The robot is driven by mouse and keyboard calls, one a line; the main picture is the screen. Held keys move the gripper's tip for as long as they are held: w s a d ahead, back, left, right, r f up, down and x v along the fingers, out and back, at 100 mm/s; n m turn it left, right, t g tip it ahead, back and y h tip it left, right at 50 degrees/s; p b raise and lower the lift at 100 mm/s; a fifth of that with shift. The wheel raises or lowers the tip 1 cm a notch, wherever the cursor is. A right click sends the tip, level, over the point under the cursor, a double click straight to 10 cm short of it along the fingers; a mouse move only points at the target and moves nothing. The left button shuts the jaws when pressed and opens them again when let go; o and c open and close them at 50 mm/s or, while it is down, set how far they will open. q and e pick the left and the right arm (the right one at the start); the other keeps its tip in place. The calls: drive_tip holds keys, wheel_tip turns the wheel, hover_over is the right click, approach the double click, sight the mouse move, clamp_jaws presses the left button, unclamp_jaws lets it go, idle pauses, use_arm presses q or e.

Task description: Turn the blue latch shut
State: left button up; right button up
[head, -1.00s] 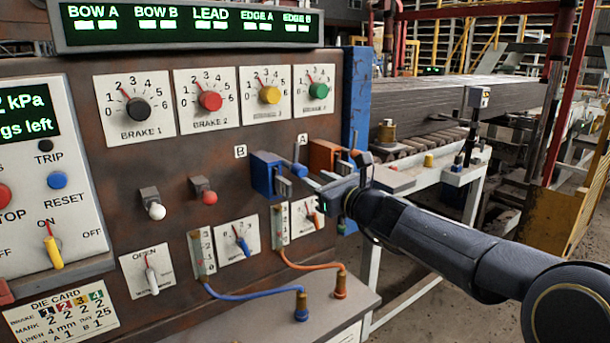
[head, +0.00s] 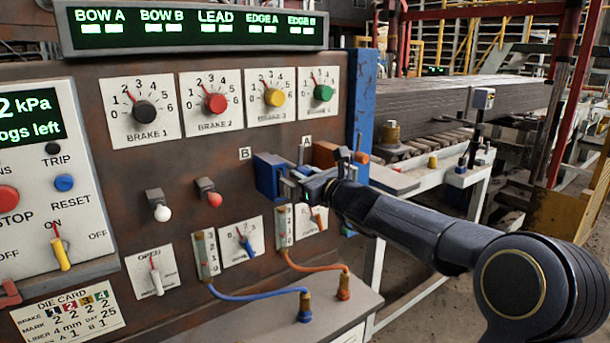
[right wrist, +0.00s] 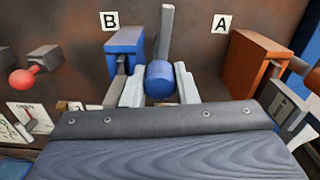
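The blue latch (head: 268,176) is mounted on the rusty panel under label B; its blue housing also shows in the right wrist view (right wrist: 122,44). In that view a grey bar (right wrist: 166,30) stands upright beside the housing. A blue round knob (right wrist: 159,80) is in front of it. My right gripper (right wrist: 160,92) has one finger on each side of this knob, with narrow gaps that look open. In the head view, my right gripper (head: 301,177) is at the latch and hides most of the knob. My left gripper is not in view.
The orange latch (head: 325,153), labelled A, is just right of my right gripper. A red knob (head: 214,199) and white knob (head: 162,213) stick out left of the blue latch. Blue (head: 255,295) and orange (head: 315,268) cables hang below. Open floor lies at right.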

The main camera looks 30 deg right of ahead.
drive_tip(key=shift+c, duration=0.4)
drive_tip(key=shift+f+n+b, duration=0.15)
drive_tip(key=shift+n+b, duration=0.55)
drive_tip(key=shift+b, duration=0.1)
drive_tip(key=shift+n+b, duration=1.05)
drive_tip(key=shift+n, duration=0.15)
drive_tip(key=n+b, duration=0.3)
drive_tip(key=n, duration=0.1)
drive_tip(key=n+b, duration=0.3)
drive_tip(key=n, duration=0.3)
drive_tip(key=shift+n+b, duration=1.3)
drive_tip(key=shift+n, duration=1.3)
drive_tip(key=o, duration=0.7)
